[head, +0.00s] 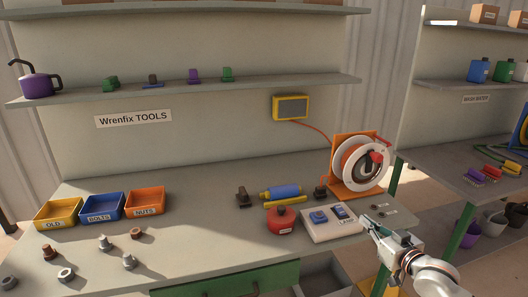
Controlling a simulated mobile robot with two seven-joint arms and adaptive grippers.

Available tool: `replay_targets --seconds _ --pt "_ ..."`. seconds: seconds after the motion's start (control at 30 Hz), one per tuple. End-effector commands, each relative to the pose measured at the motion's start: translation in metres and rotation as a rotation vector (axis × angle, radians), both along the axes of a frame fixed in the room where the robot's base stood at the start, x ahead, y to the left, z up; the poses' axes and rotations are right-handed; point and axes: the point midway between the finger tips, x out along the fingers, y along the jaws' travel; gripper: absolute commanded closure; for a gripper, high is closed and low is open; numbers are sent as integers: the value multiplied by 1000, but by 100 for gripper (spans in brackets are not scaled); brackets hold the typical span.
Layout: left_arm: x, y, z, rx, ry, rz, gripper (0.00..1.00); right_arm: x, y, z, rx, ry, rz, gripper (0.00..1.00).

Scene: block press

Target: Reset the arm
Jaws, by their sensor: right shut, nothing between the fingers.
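My right gripper (372,226) is at the lower right, over the right end of the workbench (200,245). Its fingers are shut with nothing between them, and they point up and left. Its tips are close to the right side of a white box with blue blocks on top (330,224); I cannot tell whether they touch it. My right arm comes in from the lower right corner. My left gripper is not in view.
A red round object (282,221) and a blue roller (281,192) are left of the white box. An orange cable reel (360,165) stands behind it. Yellow, blue and orange bins (102,207) and several loose bolts and nuts are at the left. The bench's middle is clear.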

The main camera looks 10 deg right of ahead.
Motion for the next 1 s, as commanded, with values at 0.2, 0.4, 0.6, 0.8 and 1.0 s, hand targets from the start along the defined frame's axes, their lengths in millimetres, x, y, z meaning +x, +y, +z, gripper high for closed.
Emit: replay_targets --seconds 0.2,0.4,0.6,0.8,1.0 --pt "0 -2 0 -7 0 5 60 -34 33 -67 -29 90 20 100" --pt "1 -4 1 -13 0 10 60 -109 94 -165 -93 235 65 100" --pt "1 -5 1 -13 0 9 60 -198 159 -237 -157 368 122 100" --pt "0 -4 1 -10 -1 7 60 -261 203 -271 -200 450 163 100" --pt "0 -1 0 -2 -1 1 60 -278 216 -278 -214 472 178 100"
